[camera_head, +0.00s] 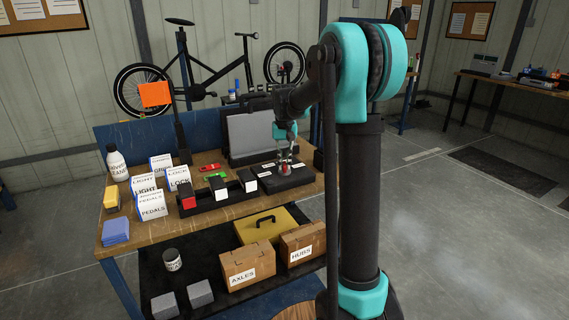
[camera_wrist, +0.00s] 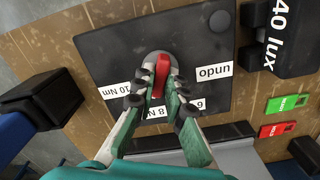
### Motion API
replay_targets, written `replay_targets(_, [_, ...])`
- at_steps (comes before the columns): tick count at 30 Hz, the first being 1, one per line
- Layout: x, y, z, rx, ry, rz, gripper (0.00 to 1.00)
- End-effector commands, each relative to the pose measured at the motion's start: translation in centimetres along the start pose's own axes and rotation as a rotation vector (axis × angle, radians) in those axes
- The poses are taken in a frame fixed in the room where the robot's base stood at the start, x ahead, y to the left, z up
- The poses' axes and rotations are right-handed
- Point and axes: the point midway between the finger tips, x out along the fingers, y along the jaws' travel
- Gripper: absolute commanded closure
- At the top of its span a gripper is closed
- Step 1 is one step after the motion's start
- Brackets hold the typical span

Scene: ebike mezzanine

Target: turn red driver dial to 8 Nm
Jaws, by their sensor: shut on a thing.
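The red dial (camera_wrist: 162,74) sits on a round grey hub on a black box (camera_wrist: 205,35). In the wrist view the dial's bar runs nearly up and down, its lower end towards the 8 Nm label (camera_wrist: 157,113). A 10 Nm label (camera_wrist: 117,89) is left of it, a partly hidden 6 label (camera_wrist: 199,105) lower right, and an undo label (camera_wrist: 213,71) at right. My gripper (camera_wrist: 160,84) is shut on the dial, one finger on each side. The head view shows the dial (camera_head: 285,169) under my gripper (camera_head: 285,163), with little detail.
Left of the box are a green tag (camera_wrist: 287,102), a red tag (camera_wrist: 278,129) and a black block marked 40 lux (camera_wrist: 284,32); left is as in the head view. A grey panel (camera_head: 251,134) stands behind. Label cards (camera_head: 151,204) and a bottle (camera_head: 117,163) crowd the bench's left.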

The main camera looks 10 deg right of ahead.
Motion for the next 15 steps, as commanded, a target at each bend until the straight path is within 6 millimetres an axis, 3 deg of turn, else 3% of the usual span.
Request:
replay_targets(9, [-0.04, -0.01, -0.05, -0.001, 0.001, 0.000, 1.00])
replay_targets(10, [-0.04, 0.00, -0.05, -0.001, 0.001, 0.000, 0.86])
replay_targets(15, [-0.03, 0.00, -0.04, -0.001, 0.001, 0.000, 0.67])
